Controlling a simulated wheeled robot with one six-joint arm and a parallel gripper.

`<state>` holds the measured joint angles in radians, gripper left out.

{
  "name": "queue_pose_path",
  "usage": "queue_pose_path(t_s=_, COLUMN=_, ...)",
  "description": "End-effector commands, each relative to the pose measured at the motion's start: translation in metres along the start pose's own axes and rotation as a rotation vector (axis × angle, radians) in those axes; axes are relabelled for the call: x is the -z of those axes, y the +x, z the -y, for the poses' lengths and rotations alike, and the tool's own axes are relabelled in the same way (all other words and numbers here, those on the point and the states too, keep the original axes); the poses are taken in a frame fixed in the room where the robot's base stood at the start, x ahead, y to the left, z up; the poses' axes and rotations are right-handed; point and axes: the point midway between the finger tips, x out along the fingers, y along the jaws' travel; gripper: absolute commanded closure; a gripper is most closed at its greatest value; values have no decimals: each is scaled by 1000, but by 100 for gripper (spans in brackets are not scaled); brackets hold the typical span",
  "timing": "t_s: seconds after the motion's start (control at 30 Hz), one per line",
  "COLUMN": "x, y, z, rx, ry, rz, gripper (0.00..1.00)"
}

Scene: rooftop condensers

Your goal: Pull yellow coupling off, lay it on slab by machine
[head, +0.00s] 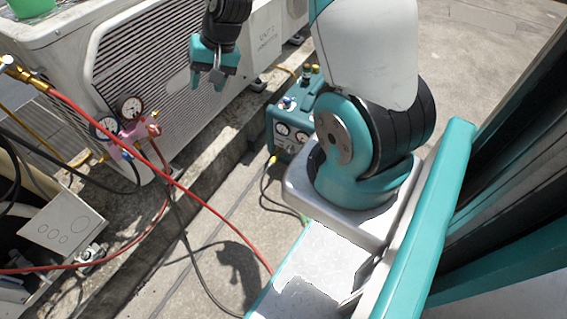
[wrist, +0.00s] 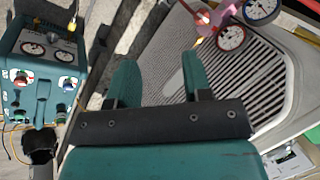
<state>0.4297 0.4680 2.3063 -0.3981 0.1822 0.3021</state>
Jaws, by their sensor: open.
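The teal machine (head: 290,125) with two gauges stands on the concrete beside the big white condenser; it also shows at the left of the wrist view (wrist: 40,80). A small yellow coupling (head: 274,159) shows at its lower left, with a dark hose below it.
The white condenser (head: 180,70) fills the upper left. A pink gauge manifold (head: 130,137) hangs by its near corner. A red hose (head: 180,187) and dark hoses cross the foreground.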

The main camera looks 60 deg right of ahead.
Motion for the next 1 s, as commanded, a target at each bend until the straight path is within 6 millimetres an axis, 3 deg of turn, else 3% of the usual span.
queue_pose_path(t_s=0.03, x=9, y=43, z=-37, rx=-7, ry=77, rz=-17, gripper=54)
queue_pose_path(t_s=0.1, x=21, y=76, z=-75, rx=-14, ry=177, rz=-49, gripper=54)
queue_pose_path(t_s=0.3, x=40, y=168, z=-189, rx=-33, ry=453, rz=-137, gripper=54)
queue_pose_path(t_s=0.5, x=39, y=238, z=-285, rx=-48, ry=678, rz=-215, gripper=54)
queue_pose_path(t_s=0.6, x=35, y=259, z=-316, rx=-53, ry=750, rz=-241, gripper=54)
queue_pose_path(t_s=0.7, x=32, y=271, z=-333, rx=-57, ry=794, rz=-258, gripper=54)
queue_pose_path(t_s=0.87, x=32, y=282, z=-343, rx=-58, ry=816, rz=-268, gripper=54)
queue_pose_path(t_s=1.0, x=36, y=302, z=-346, rx=-59, ry=814, rz=-266, gripper=54)
